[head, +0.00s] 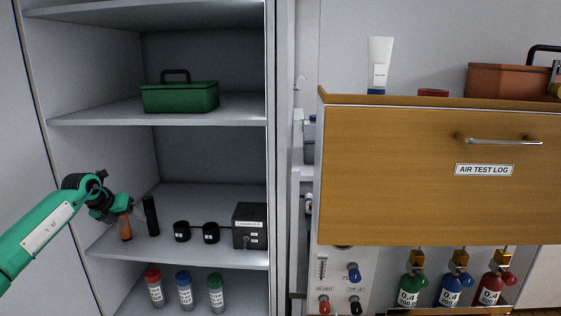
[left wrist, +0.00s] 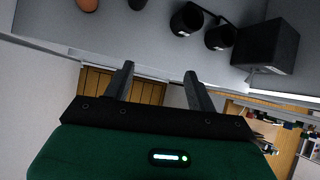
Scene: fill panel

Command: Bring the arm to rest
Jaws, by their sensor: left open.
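My left arm comes in from the left in the head view, green, with its gripper (head: 126,207) at the left front of the cabinet's charger shelf. In the left wrist view the gripper (left wrist: 158,82) shows two dark fingers spread apart with nothing between them. An orange-brown cylinder (head: 125,230) stands on the shelf close behind the gripper, partly covered by it. A black cylinder (head: 151,216) stands just right of it. I cannot tell whether the gripper touches the orange-brown cylinder. My right gripper is not in view.
Two black cups (head: 182,232) and a charger box (head: 250,226) share that shelf (head: 170,252). Several capped bottles (head: 185,290) stand below. A green toolbox (head: 180,97) sits above. A wooden drawer front (head: 400,170) juts out at right, above gas bottles (head: 452,288).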

